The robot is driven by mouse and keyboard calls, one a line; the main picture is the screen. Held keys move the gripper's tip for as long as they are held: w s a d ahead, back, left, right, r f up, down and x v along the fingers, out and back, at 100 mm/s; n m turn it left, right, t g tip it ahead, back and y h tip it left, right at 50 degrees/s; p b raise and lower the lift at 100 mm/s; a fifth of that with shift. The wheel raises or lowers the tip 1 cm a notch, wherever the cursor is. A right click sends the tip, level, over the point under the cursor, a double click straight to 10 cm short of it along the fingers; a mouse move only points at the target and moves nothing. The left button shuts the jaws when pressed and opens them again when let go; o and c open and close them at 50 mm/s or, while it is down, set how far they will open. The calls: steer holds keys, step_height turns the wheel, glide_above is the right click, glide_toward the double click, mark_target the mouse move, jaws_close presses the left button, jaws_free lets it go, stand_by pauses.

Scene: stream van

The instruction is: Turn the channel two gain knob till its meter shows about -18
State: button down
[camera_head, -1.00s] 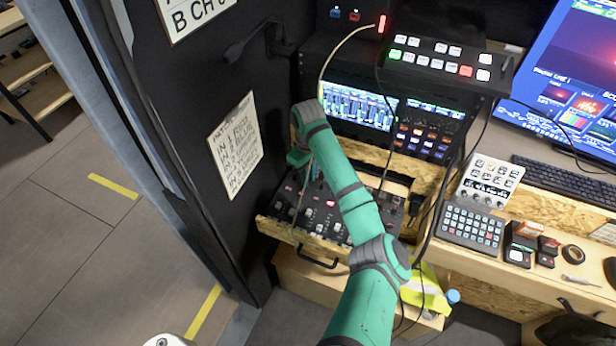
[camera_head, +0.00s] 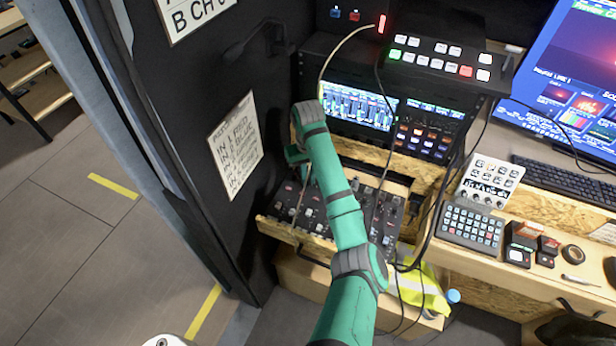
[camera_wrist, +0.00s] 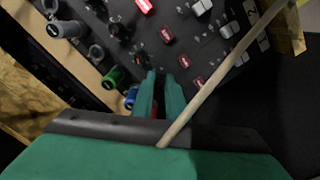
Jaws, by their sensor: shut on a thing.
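The mixer panel (camera_head: 283,212) with its knobs sits in a pulled-out drawer in the head view. My gripper (camera_head: 297,158) is at its back left corner. In the wrist view the two teal fingers of my gripper (camera_wrist: 162,78) are close together over the panel (camera_wrist: 192,50), shut on what seems to be a small knob; a little red shows between them. A blue knob (camera_wrist: 131,97) and a green knob (camera_wrist: 115,77) stand just left of the fingers. The meter screen (camera_head: 357,107) is lit with several bars, too small to read.
A pale cable (camera_head: 322,80) hangs down to the panel and crosses close to my gripper in the wrist view (camera_wrist: 215,80). Dark cables (camera_head: 440,200) hang right of the drawer. A black wall with a paper list (camera_head: 235,145) stands close on the left.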

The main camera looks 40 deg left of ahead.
mark_target(308, 179)
steer(key=shift+w+r, duration=0.1)
steer(key=c, duration=1.7)
jaws_free()
steer(key=shift+c, duration=0.2)
step_height(308, 179, up, 11)
